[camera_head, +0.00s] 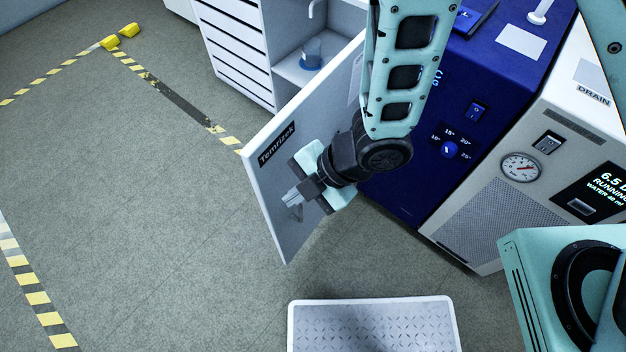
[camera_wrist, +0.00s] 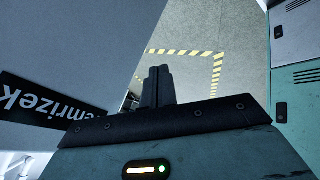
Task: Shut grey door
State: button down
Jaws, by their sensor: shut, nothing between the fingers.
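The grey door (camera_head: 266,185) stands wide open, swung out from the blue cabinet (camera_head: 473,95) over the floor. It bears a dark "Temrizek" label near its upper free corner. My gripper (camera_head: 292,197) is in front of the door's face near its middle, with its fingers shut and empty. I cannot tell whether it touches the door. In the wrist view the door (camera_wrist: 60,70) fills the left side, with part of its label, and my shut fingers (camera_wrist: 158,75) point out over the floor. My arm hides the door's hinge side.
A white machine (camera_head: 545,150) with a gauge and display stands right of the blue cabinet. A white drawer unit (camera_head: 235,45) stands behind the door. A metal-topped step (camera_head: 372,325) lies on the floor in front. The floor on the left is clear, with yellow-striped tape.

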aim_at(263, 196)
jog(key=shift+w+a+p, duration=0.3)
jog(key=shift+w+a, duration=0.3)
jog(key=shift+a, duration=0.25)
jog(key=shift+w+a+p, duration=0.3)
jog(key=shift+w+a, duration=0.25)
jog(key=shift+a, duration=0.3)
